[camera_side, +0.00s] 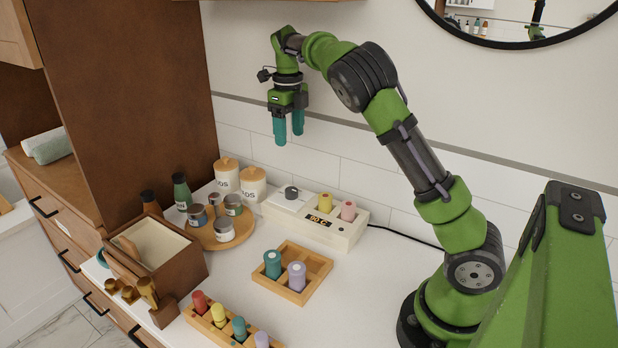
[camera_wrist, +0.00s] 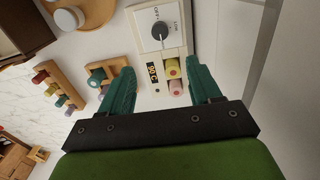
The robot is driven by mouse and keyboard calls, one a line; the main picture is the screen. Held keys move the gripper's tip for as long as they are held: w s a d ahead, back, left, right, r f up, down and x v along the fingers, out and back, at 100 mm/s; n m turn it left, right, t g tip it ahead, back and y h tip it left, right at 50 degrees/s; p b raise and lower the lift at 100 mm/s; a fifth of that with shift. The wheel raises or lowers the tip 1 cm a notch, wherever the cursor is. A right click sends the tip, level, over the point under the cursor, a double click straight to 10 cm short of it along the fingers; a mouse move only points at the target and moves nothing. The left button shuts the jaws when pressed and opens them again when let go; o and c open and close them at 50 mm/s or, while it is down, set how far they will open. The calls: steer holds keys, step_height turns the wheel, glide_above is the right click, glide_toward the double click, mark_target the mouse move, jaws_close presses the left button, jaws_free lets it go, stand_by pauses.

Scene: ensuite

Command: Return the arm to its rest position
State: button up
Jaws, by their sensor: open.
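My green arm reaches up and to the left from its base at the right of the side view. My gripper (camera_side: 288,140) hangs high above the counter, pointing down, with its two teal fingers apart and nothing between them. In the wrist view my gripper (camera_wrist: 162,80) also shows open, with clear air between the fingers. The white device with a dial (camera_wrist: 158,30) lies well below the fingers. No part of the gripper touches anything.
A white box (camera_side: 337,238) holds yellow and pink pieces. A wooden tray (camera_side: 318,266) holds teal and lilac pieces. A rack (camera_side: 205,318) holds several coloured pieces. A round board (camera_side: 203,237) bears jars, beside a wooden box (camera_side: 190,276). Counter (camera_side: 385,268) is clear at right.

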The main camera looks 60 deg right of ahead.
steer(key=shift+r, duration=0.5)
steer(key=s+a+n+t+y, duration=0.1)
steer(key=s+a+n+t, duration=0.2)
steer(key=s+a+n, duration=0.7)
steer(key=s+a+r+n+t+y, duration=0.1)
steer(key=s+a+n+t, duration=0.3)
steer(key=n, duration=1.8)
steer(key=s+a, duration=0.5)
steer(key=s, duration=0.3)
steer(key=shift+a+r, duration=0.2)
steer(key=shift+a, duration=0.2)
